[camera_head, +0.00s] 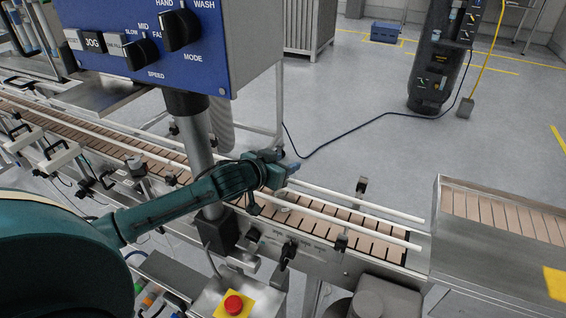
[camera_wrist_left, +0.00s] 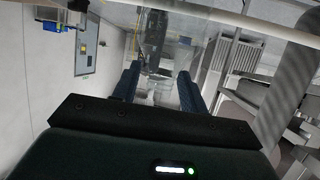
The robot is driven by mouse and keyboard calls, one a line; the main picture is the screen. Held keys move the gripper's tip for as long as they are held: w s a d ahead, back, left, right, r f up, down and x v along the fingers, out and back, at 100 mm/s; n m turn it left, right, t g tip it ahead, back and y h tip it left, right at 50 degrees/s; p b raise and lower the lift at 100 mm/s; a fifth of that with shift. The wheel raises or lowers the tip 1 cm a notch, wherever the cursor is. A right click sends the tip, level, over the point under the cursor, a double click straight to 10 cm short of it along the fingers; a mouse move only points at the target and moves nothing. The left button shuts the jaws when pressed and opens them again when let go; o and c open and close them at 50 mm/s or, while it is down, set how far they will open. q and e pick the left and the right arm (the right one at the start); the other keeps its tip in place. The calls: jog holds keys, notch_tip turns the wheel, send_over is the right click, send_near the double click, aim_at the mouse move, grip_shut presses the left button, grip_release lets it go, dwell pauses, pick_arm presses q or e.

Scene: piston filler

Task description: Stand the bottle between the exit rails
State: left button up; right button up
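The exit rails are two white bars, a far rail (camera_head: 365,202) and a near rail (camera_head: 350,223). They run along the tan slatted conveyor (camera_head: 325,224). My left gripper (camera_head: 289,167) is at the left part of these rails, above the conveyor. In the left wrist view its two dark blue fingers (camera_wrist_left: 158,88) stand apart. A pale, see-through shape shows between and beyond them; I cannot tell whether it is the bottle or whether the fingers touch it. No bottle shows clearly in the head view. My right gripper is not in view.
A blue control box (camera_head: 150,35) on a grey post (camera_head: 196,140) stands just left of my left gripper. A red stop button (camera_head: 233,304) is in front. A steel-sided table (camera_head: 500,238) lies at right. The rails' right stretch is clear.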

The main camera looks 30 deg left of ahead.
pick_arm(q)
jog(key=shift+r, duration=0.15)
jog(key=b+v, duration=0.2)
jog(key=v, duration=1)
jog(key=s+d+f+g, duration=0.1)
jog(key=s+d+f, duration=0.4)
jog(key=f, duration=0.3)
jog(key=s+d+f+g, duration=0.1)
jog(key=s+d+f, duration=0.4)
jog(key=f, duration=0.4)
jog(key=s+d+f+m+g, duration=0.1)
jog(key=s+d+f, duration=0.4)
jog(key=f, duration=0.3)
jog(key=shift+s+f+h, duration=0.2)
jog(key=shift+s+h, duration=0.2)
jog(key=shift+s, duration=0.1)
jog(key=shift+c, duration=1)
jog(key=shift+s+a, duration=0.1)
